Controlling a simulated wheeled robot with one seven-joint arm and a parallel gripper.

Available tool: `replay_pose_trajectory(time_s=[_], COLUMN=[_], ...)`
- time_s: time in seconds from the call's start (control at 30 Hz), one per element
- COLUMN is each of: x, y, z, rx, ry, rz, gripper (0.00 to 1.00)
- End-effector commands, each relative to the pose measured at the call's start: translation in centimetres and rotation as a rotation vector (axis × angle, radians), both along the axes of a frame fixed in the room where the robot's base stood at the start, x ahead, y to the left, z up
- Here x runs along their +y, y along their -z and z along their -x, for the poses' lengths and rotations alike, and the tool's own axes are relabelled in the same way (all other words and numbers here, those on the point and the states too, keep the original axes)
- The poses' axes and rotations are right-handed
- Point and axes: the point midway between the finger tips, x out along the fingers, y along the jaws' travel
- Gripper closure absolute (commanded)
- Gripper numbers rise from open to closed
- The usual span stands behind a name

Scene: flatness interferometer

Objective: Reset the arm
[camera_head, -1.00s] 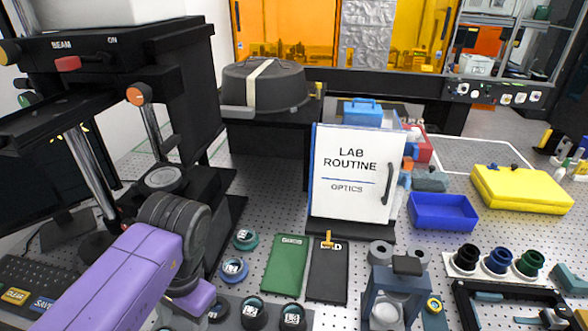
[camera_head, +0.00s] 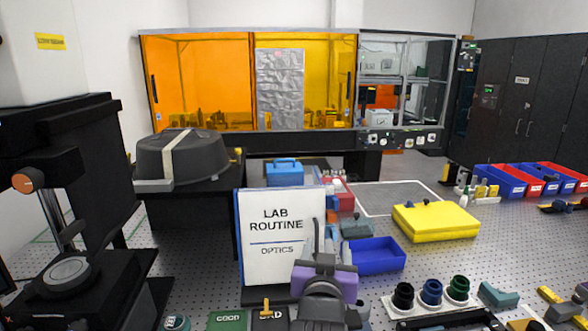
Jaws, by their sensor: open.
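My arm comes up from the bottom edge, right of centre, with a dark wrist and a purple section (camera_head: 332,282). My gripper (camera_head: 324,238) is at its far end, with slim grey fingers pointing up and away in the picture. The jaws are open and I see nothing between them. The gripper overlaps the right edge of the white LAB ROUTINE OPTICS panel (camera_head: 268,220); I cannot tell how far apart they are. The interferometer (camera_head: 85,180), black with an orange knob (camera_head: 25,182) and a round stage (camera_head: 68,272), stands at the left, away from my gripper.
A blue tray (camera_head: 375,262) and a yellow case (camera_head: 435,222) lie right of my arm. A holder with dark, blue and green rings (camera_head: 431,292) is at front right. The green GOOD mat (camera_head: 229,319) is partly cut off.

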Motion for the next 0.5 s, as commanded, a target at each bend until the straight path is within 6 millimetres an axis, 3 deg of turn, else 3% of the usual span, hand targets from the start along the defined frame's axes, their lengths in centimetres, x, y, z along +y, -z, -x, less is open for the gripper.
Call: replay_pose_trajectory(time_s=[0.03, 0.1, 0.23, 0.5], x=[-1.7, -3.2, -5.0, -6.7], y=[-0.5, -1.6, -2.6, -1.0], z=[0.4, 1.2, 3.5, 10.3], rx=[-0.059, -0.138, -0.257, -0.400], ry=[-0.005, -0.024, -0.074, -0.216], rz=[0.053, 0.110, 0.210, 0.352], gripper=[0.42, 0.42, 0.42, 0.42])
